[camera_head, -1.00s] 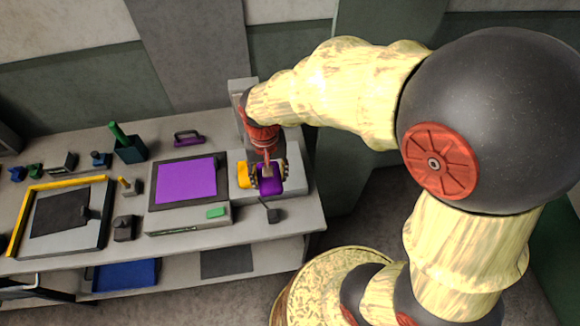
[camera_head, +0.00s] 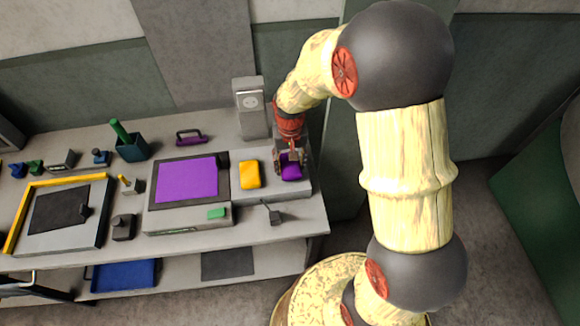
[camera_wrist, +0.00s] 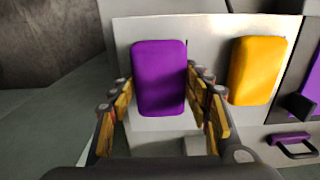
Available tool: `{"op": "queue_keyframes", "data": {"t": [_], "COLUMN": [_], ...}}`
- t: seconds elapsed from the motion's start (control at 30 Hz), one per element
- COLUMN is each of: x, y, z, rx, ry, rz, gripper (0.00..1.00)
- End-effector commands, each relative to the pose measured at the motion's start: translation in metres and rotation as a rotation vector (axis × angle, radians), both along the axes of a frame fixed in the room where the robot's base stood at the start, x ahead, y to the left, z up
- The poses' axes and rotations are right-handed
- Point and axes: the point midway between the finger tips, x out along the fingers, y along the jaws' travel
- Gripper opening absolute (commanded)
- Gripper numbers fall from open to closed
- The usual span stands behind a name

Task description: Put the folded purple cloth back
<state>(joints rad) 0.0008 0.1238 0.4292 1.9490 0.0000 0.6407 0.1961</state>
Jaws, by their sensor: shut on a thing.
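The folded purple cloth (camera_head: 291,171) is a small rounded block at the right end of the workbench, over the grey block's right part. My gripper (camera_head: 291,162) is shut on it from above. In the wrist view, the purple cloth (camera_wrist: 159,78) sits between the two fingers (camera_wrist: 160,105), upright in the picture. A yellow folded cloth (camera_head: 250,174) lies on the grey block (camera_head: 268,189) to the left of it, and it also shows in the wrist view (camera_wrist: 254,70). Whether the purple cloth touches the block is hard to tell.
A flat machine with a purple plate (camera_head: 187,179) lies left of the grey block. A grey upright box (camera_head: 250,105) stands behind. A small dark tool (camera_head: 272,215) lies in front. The bench's right edge is close to my gripper.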

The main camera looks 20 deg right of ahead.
Motion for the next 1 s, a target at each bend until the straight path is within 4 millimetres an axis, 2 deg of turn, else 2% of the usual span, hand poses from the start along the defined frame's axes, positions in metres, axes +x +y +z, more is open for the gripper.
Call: {"op": "queue_keyframes", "data": {"t": [0.03,0.1,0.47,0.5,0.8,1.0], "x": [-0.0006,0.0001,0.0000,0.0000,0.0000,0.0000], "y": [0.0002,0.0003,0.0005,0.0005,0.0005,0.0005], "z": [-0.0098,-0.0138,-0.0164,-0.0164,-0.0159,-0.0158], "rx": [0.000,0.000,0.000,0.000,0.000,0.000], "ry": [0.002,0.000,-0.001,-0.001,-0.001,-0.001], "rz": [0.000,0.000,0.001,0.001,0.001,0.001], "gripper": [0.25,0.25,0.25,0.50,0.67,0.67]}}
